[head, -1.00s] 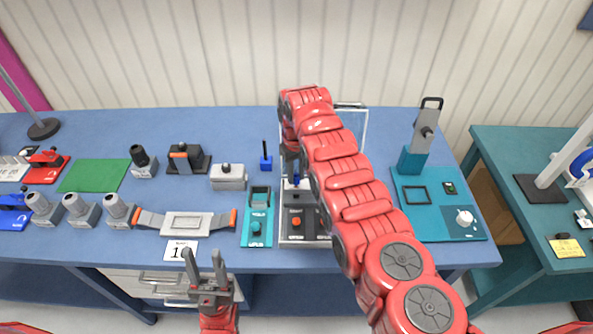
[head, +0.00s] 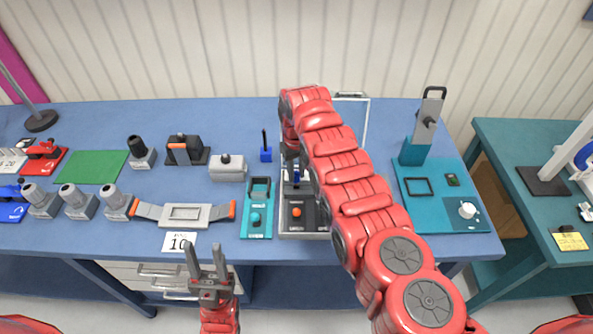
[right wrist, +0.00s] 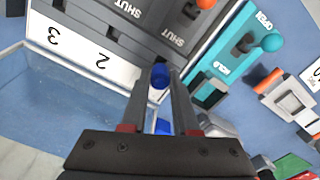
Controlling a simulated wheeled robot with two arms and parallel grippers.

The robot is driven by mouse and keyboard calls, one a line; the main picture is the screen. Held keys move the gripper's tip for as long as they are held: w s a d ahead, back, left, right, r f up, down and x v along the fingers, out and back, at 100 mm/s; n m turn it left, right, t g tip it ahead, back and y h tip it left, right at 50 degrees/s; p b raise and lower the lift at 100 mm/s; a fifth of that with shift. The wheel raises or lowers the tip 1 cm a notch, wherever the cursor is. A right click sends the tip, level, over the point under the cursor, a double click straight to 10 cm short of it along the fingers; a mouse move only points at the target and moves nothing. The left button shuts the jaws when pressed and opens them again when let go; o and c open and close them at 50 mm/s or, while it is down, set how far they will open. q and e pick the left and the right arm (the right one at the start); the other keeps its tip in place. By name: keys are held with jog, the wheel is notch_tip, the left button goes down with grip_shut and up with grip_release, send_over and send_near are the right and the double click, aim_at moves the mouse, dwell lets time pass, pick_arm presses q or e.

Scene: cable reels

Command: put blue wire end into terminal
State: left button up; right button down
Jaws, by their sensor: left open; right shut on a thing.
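The grey terminal box (head: 320,234) stands near the front middle of the table, with an orange knob on its dark face. In the right wrist view its panel (right wrist: 110,32) shows "SHUT" labels and the numbers 2 and 3 on a white strip. My right gripper (right wrist: 160,78) is shut on the blue wire end (right wrist: 159,76), held at its fingertips close to the panel. I cannot tell whether the wire end touches the box. In the head view my right arm hides part of this area. My left gripper (head: 205,248) is open and empty before the table's front edge.
A teal switch unit (head: 257,222) stands just left of the box. A blue block with a post (head: 266,154) is behind it. A clear-topped frame (head: 353,96) lies behind my right arm. A teal press (head: 440,210) stands at the right.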

aim_at(297, 174)
jog(key=shift+f, duration=0.1)
jog(key=shift+f+b, duration=0.7)
jog(key=shift+f, duration=0.05)
dwell(0.4)
jog(key=shift+f+b, duration=0.8)
jog(key=c, duration=0.6)
grip_release()
jog(key=shift+r, duration=0.15)
